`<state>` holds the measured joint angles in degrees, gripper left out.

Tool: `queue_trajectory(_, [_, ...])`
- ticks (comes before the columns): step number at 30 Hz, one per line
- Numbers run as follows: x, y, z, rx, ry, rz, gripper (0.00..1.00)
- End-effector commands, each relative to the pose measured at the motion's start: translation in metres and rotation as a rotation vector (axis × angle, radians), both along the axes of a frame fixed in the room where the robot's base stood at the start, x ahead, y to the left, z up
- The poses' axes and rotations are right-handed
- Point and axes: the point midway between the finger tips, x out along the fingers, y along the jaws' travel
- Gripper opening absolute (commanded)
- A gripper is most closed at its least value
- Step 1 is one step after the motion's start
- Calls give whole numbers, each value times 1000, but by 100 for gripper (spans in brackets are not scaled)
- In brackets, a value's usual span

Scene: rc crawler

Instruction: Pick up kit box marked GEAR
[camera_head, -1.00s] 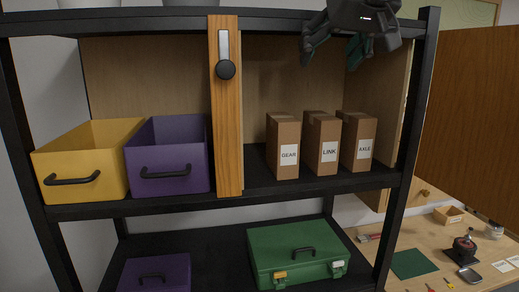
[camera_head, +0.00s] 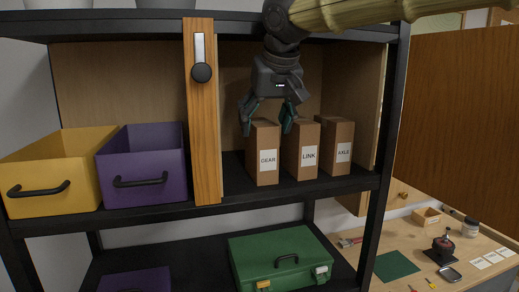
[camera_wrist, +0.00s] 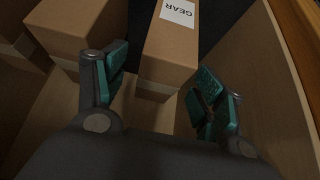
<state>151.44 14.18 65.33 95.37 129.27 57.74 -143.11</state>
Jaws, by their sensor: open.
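The kit box marked GEAR (camera_head: 263,157) is a brown carton with a white label, standing upright on the shelf, leftmost of three cartons. My gripper (camera_head: 267,118) is open at the top of the GEAR box, one finger on its left and one on its right near the LINK box (camera_head: 302,148). In the wrist view the GEAR box (camera_wrist: 170,42) lies between the spread fingers (camera_wrist: 158,95), with its label upside down. I see no clear contact between the fingers and the box.
The AXLE box (camera_head: 338,146) stands to the right. A wooden door strip with a black knob (camera_head: 202,120) stands left of the GEAR box. Purple (camera_head: 150,190) and yellow bins (camera_head: 55,195) are farther left. A green case (camera_head: 282,262) sits on the lower shelf.

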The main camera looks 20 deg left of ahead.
Motion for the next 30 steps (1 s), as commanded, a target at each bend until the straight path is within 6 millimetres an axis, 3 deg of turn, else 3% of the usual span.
queue_trajectory(13, [20,17,-37,-2,1,2,70])
queue_trajectory(23, [23,18,-42,0,0,3,70])
queue_trajectory(30, [23,18,-42,0,0,3,28])
